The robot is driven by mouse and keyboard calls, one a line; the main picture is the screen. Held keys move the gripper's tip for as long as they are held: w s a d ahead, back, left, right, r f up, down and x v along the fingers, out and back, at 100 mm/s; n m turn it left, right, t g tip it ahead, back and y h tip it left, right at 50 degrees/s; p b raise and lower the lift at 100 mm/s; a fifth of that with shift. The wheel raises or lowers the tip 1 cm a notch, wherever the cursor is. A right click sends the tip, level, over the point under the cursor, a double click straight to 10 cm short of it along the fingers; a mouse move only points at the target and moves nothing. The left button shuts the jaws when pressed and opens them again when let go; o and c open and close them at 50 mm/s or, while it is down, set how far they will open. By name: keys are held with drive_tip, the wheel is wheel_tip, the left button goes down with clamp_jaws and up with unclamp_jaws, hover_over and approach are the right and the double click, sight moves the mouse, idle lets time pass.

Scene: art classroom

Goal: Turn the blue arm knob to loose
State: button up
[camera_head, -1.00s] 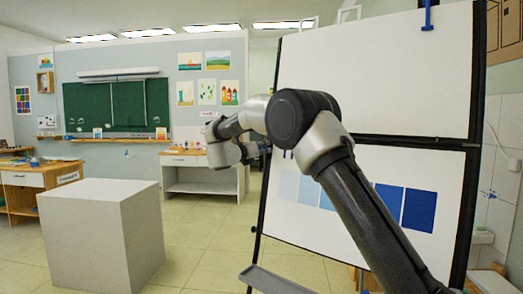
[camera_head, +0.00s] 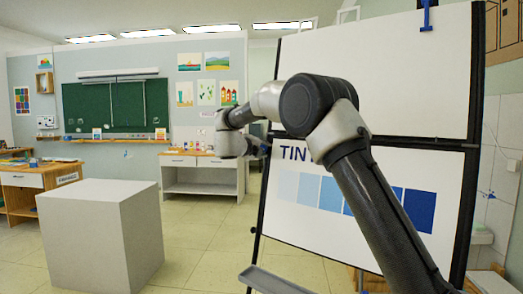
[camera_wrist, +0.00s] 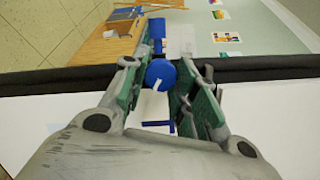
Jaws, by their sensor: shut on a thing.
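The blue arm knob (camera_wrist: 160,73) is a round knob with a white pointer line, seen in the wrist view at the easel's black side post (camera_wrist: 60,80). The pointer slants toward the lower left of that view. My gripper (camera_wrist: 168,68) has its green-padded fingers on both sides of the knob and is shut on it. In the head view my gripper (camera_head: 262,147) is small and dark at the left edge of the easel, and I cannot make out the knob there.
The easel carries a white upper board (camera_head: 380,70) and a lower panel of blue tint swatches (camera_head: 419,211). A tray ledge (camera_head: 275,280) juts out low. A grey cube (camera_head: 95,235) stands left; floor between is clear.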

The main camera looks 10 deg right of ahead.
drive_tip(key=n, duration=0.3)
drive_tip(key=n+g, duration=0.1)
drive_tip(key=n, duration=0.3)
drive_tip(key=n+g, duration=0.1)
drive_tip(key=n, duration=0.2)
drive_tip(key=shift+w+r+n+y, duration=0.1)
drive_tip(key=shift+r+n+y, duration=0.2)
drive_tip(key=shift+n, duration=0.1)
idle(0.4)
drive_tip(key=o, duration=1)
drive_tip(key=shift+a, duration=0.1)
drive_tip(key=v, duration=1.2)
drive_tip(key=shift+w, duration=0.1)
